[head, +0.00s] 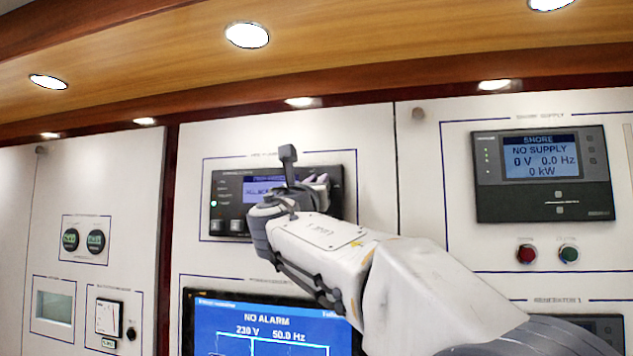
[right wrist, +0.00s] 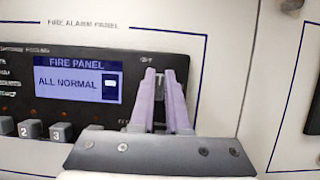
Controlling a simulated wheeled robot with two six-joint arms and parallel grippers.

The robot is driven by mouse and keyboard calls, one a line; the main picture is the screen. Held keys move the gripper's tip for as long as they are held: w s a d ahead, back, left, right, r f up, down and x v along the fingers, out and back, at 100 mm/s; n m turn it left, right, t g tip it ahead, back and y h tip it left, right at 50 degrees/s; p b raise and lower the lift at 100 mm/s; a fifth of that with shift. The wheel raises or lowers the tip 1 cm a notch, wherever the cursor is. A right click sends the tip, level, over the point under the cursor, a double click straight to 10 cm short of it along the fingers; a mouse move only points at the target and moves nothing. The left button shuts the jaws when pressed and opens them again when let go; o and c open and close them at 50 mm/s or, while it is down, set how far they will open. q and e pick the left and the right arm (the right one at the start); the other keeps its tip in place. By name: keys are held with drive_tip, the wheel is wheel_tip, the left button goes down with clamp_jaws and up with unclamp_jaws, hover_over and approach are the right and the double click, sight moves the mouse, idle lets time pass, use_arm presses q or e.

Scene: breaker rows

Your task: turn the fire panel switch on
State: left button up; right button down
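The fire panel (right wrist: 40,75) is a black unit on a white wall board. Its lit display (right wrist: 75,80) reads "FIRE PANEL, ALL NORMAL". In the head view the panel (head: 222,190) is partly covered by my right arm. My right gripper (right wrist: 162,75) has its two pale purple fingers pointing at the panel's right end, a narrow gap between them. The gripper also shows in the head view (head: 318,181). The switch is largely hidden by the fingers; a small dark part shows between them, and I cannot tell whether they touch it. My left gripper is not in view.
Numbered grey buttons (right wrist: 60,132) line the panel's lower edge. Below it is a blue "NO ALARM" screen (head: 225,325). A shore supply unit (head: 490,200), a red button (head: 526,254) and a green button (head: 568,254) are at the right. A wooden ledge (head: 350,60) runs above.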

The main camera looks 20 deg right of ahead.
drive_tip(key=shift+f+m, duration=0.1)
drive_tip(key=shift+m, duration=0.2)
drive_tip(key=shift+d+f+m+g+h+p, duration=0.1)
drive_tip(key=shift+m+g+h+p, duration=0.35)
drive_tip(key=shift+m+g, duration=2.1)
drive_tip(key=shift+f+m+g+h+p, duration=0.1)
drive_tip(key=shift+m+g+h+p, duration=0.35)
drive_tip(key=shift+m, duration=4.2)
drive_tip(key=shift+d+m+g+h+p, duration=0.1)
drive_tip(key=shift+m+g+h+p, duration=0.35)
drive_tip(key=shift+m+g, duration=2.05)
drive_tip(key=m+t, duration=0.2)
drive_tip(key=shift+m, duration=0.3)
drive_tip(key=c, duration=0.9)
unclamp_jaws()
